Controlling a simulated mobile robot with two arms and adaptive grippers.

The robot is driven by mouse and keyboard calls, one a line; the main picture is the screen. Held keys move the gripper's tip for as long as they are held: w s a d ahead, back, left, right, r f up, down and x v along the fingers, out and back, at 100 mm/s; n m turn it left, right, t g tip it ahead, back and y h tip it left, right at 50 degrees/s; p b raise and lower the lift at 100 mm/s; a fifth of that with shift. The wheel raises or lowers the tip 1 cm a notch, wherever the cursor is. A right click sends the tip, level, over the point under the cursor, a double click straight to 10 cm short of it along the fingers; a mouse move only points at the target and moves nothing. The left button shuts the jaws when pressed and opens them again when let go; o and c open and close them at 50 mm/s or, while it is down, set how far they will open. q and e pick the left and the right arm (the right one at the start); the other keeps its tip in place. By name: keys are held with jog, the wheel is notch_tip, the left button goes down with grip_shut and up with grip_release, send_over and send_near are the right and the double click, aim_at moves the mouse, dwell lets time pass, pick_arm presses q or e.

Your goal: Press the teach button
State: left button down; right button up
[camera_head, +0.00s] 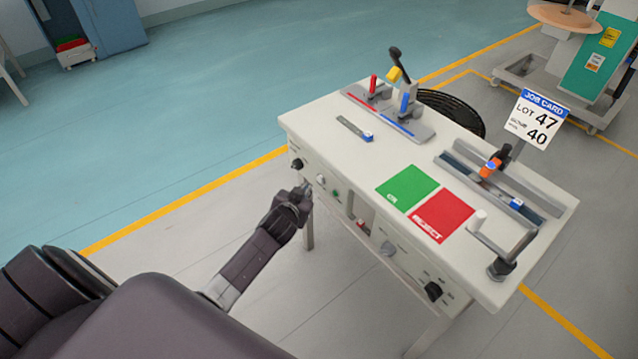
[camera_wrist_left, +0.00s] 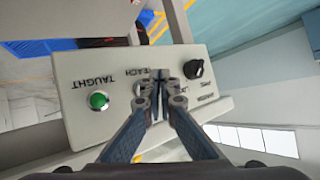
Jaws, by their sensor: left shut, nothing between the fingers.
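The white station's front panel carries a teach button, which appears as a small pale round shape (camera_head: 320,179) between a black knob (camera_head: 297,164) and a green lamp (camera_head: 335,194). In the left wrist view the label reads TEACH upside down, and my fingers largely hide the button beside it. My right gripper is not in view.
The station top (camera_head: 300,115) bears levers, a green pad (camera_head: 407,187), a red REJECT pad (camera_head: 443,215), a crank (camera_head: 502,268) and a job card (camera_head: 535,119). The black knob also shows in the wrist view (camera_wrist_left: 200,68). Open floor lies left of the station.

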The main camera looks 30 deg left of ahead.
pick_arm(q)
jog(key=shift+w+d, duration=0.25)
jog(key=shift+w, duration=0.35)
dwell(0.9)
jog(key=shift+w+d, duration=0.15)
jog(key=shift+w, duration=0.25)
jog(key=shift+w+d, duration=0.15)
jog(key=shift+w, duration=0.25)
dwell(0.7)
jog(key=shift+s+r, duration=0.15)
jog(key=shift+s+a+p, duration=0.3)
jog(key=shift+s, duration=0.35)
